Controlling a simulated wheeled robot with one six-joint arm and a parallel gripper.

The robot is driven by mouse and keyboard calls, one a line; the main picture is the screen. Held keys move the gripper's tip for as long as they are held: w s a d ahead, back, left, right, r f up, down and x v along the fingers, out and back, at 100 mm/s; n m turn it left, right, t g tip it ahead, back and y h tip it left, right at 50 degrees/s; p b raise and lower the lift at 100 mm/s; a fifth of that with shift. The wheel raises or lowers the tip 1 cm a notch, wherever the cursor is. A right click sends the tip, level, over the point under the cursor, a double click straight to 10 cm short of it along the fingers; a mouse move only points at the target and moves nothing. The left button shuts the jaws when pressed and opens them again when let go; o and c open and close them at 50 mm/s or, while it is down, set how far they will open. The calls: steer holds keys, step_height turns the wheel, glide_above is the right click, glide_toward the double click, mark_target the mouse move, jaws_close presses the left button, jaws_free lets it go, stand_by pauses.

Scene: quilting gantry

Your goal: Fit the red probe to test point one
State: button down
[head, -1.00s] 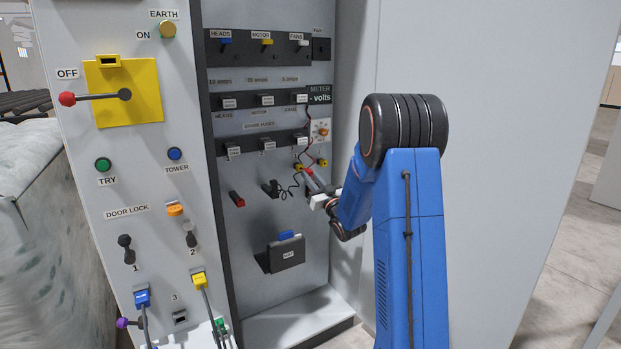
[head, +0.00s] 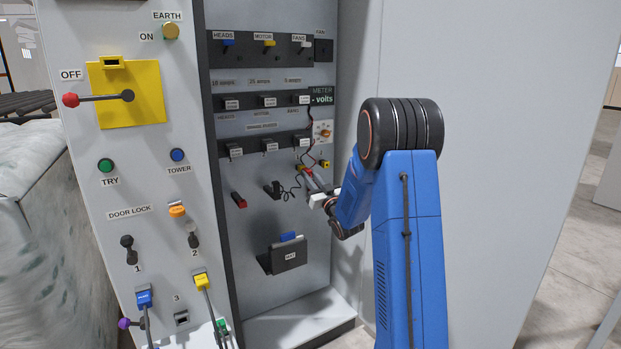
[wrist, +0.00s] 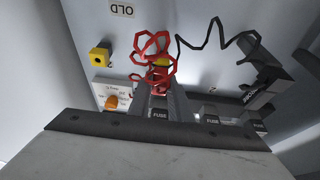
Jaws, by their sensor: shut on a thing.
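My gripper (head: 317,198) is at the right of the open cabinet's back panel, shut on the red probe (head: 309,174). The probe points up toward a yellow socket (head: 300,167), close to it; I cannot tell whether they touch. A second yellow socket (head: 325,163) sits to the right, below the meter dial. In the wrist view my gripper (wrist: 160,100) is seen from behind, and the probe's coiled red lead (wrist: 153,62) covers much of one yellow socket. The other yellow socket (wrist: 99,57) is clear of it. The probe's tip is hidden, and which socket is number one is unreadable.
The black probe (head: 272,188) hangs left of my gripper, its dark lead (wrist: 225,42) looping nearby. A red holder (head: 238,200) is further left. Fuse rows (head: 268,146) lie above, and a black pocket (head: 283,259) below. The cabinet's right wall is close to my arm.

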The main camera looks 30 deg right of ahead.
steer(key=shift+w, duration=0.3)
steer(key=c, duration=1.5)
jaws_free()
steer(key=shift+c, duration=0.2)
steer(key=v, duration=1.7)
steer(key=shift+s, duration=0.2)
